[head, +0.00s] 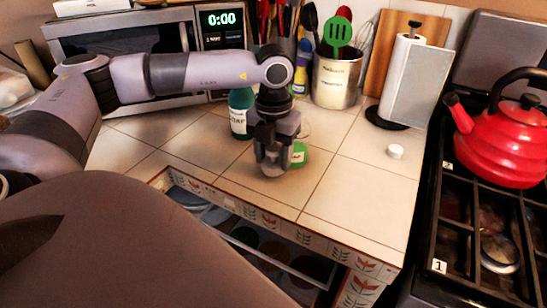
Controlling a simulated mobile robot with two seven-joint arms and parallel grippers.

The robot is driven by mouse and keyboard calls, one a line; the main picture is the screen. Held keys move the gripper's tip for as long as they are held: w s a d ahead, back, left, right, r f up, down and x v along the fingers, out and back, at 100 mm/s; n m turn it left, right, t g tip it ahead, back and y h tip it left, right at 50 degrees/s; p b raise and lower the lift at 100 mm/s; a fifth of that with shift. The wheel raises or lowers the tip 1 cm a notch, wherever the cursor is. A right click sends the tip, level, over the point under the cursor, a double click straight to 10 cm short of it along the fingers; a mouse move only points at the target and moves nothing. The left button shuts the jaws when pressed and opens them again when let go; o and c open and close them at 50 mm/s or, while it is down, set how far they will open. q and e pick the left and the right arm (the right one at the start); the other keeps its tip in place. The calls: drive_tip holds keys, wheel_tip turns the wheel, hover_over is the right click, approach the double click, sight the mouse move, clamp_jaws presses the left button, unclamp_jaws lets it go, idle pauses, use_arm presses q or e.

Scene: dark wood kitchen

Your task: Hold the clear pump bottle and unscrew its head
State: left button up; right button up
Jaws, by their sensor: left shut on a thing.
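My left gripper (272,167) points down over the tiled counter, its fingers shut on the clear pump bottle. The bottle shows just right of the fingers as a see-through body with a bright green label or content (299,153). It appears to stand on the counter. Most of it, including its head, is hidden behind the gripper and wrist, so I cannot tell how the head sits. My right gripper is not in view.
A teal bottle (240,112) stands close behind the gripper. A utensil crock (336,82) and paper towel holder (405,84) stand at the back. A small white round object (395,151) lies on the right. A red kettle (502,135) sits on the stove. The front right counter is clear.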

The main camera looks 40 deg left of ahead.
use_arm(q)
drive_tip(key=shift+f, duration=0.8)
drive_tip(key=shift+f, duration=0.2)
drive_tip(key=o, duration=1.2)
drive_tip(key=shift+c, duration=0.2)
drive_tip(key=shift+r, duration=0.1)
